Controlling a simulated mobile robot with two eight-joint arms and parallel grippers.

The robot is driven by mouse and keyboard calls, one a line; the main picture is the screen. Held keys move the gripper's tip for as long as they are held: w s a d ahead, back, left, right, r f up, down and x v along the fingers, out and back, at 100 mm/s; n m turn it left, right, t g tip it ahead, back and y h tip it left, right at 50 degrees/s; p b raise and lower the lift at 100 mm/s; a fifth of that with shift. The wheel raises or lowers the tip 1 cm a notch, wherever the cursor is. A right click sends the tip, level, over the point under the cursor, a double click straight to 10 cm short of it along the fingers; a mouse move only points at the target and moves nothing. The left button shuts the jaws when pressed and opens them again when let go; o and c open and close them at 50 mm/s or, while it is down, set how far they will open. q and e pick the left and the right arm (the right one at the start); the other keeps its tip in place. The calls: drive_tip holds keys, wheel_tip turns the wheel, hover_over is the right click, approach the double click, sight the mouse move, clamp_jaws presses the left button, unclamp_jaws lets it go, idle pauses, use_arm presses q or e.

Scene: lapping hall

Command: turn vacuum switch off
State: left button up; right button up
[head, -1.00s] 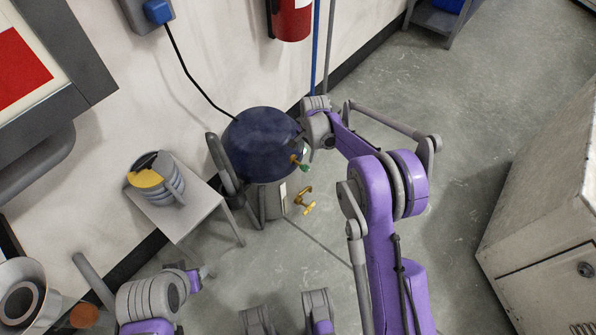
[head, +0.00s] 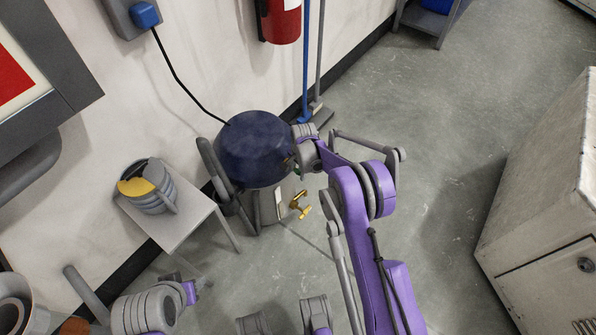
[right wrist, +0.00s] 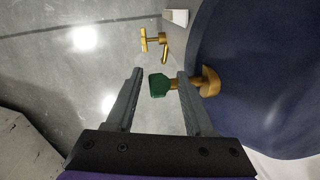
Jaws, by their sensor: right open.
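A vessel with a dark blue domed top (head: 250,150) and a grey body stands on the floor by the wall. A brass fitting (right wrist: 209,82) with a green handle (right wrist: 159,85) sticks out of its blue side. I cannot tell for sure whether this is the vacuum switch. My right gripper (right wrist: 160,72) is open, with its fingers on either side of the green handle and a gap showing on both sides. In the head view my right wrist hides most of this fitting. My left arm shows at the lower left; its jaws are not clear.
A lower brass tap (head: 300,206) juts from the vessel; it also shows in the right wrist view (right wrist: 153,41). A small grey table (head: 172,222) with stacked discs stands at left. A black cord runs to a blue wall plug (head: 145,15).

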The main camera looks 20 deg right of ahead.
drive_tip(key=shift+c, duration=0.2)
clamp_jaws()
idle(0.3)
drive_tip(key=t+h+b, duration=0.2)
drive_tip(key=h, duration=0.1)
drive_tip(key=t+h+b, duration=0.1)
drive_tip(key=shift+s+a+f+t, duration=0.15)
drive_tip(key=shift+a+f+t, duration=0.1)
drive_tip(key=shift+f+t, duration=0.1)
drive_tip(key=t+h+b, duration=0.2)
drive_tip(key=h, duration=0.1)
drive_tip(key=shift+f+n, duration=0.2)
drive_tip(key=shift+n, duration=0.1)
drive_tip(key=shift+t+h+b, duration=0.45)
drive_tip(key=shift+t+h, duration=0.2)
drive_tip(key=shift+h, duration=0.15)
drive_tip(key=shift+o, duration=0.2)
unclamp_jaws()
